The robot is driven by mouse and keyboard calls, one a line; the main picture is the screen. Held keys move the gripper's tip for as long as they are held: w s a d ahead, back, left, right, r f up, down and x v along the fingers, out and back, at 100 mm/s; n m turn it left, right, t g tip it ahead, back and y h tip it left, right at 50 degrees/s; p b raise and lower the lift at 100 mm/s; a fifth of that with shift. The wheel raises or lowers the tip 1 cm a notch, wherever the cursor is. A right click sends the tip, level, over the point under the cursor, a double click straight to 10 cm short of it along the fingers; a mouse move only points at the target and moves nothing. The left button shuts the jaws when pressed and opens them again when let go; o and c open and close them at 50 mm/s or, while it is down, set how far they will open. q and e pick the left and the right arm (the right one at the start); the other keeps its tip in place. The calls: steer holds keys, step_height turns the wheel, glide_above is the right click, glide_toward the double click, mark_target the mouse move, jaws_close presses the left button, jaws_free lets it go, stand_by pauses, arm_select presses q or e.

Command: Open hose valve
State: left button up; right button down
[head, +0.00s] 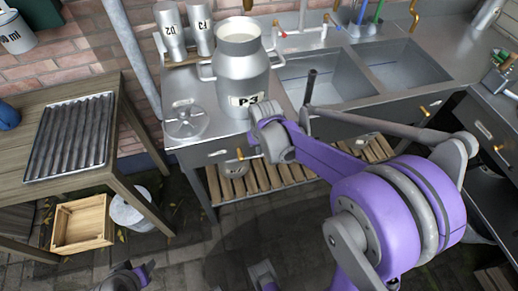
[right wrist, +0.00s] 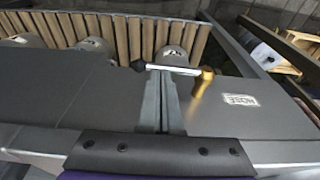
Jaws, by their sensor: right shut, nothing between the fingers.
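The hose valve has a brass body (right wrist: 203,82) and a pale lever (right wrist: 172,69) pointing left in the right wrist view, with a dark tip. A white HOSE label (right wrist: 237,100) is on the grey counter front beside it. In the head view the brass valve (head: 241,154) shows at the front of the counter under the churn. My right gripper (right wrist: 157,72) is shut and empty, its fingertips right at the lever. I cannot tell whether they touch it. In the head view my right wrist hides the fingertips. My left gripper does not show clearly.
A metal churn (head: 240,85) stands on the steel counter with a round lid (head: 187,122) beside it. Sink basins (head: 325,75) lie to the right. A slatted shelf (head: 290,172) is below the counter. A wooden table with a ribbed tray (head: 70,136) stands left.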

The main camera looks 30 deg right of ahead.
steer(key=shift+d, duration=0.1)
steer(key=shift+r+p, duration=0.2)
steer(key=shift+p, duration=0.1)
steer(key=r+p, duration=0.2)
steer(key=r, duration=0.1)
steer(key=r+p, duration=0.1)
steer(key=shift+w+d+r, duration=0.25)
steer(key=shift+d+r, duration=0.05)
steer(key=shift+d, duration=0.05)
steer(key=v, duration=0.8)
steer(key=shift+s+d+r+p, duration=0.25)
steer(key=shift+d+p, duration=0.05)
steer(key=shift+d, duration=0.2)
steer(key=m, duration=0.6)
steer(key=s+m+y+p, duration=0.1)
steer(key=m, duration=0.5)
steer(key=s+m+p, duration=0.1)
steer(key=m, duration=0.5)
steer(key=shift+a, duration=0.25)
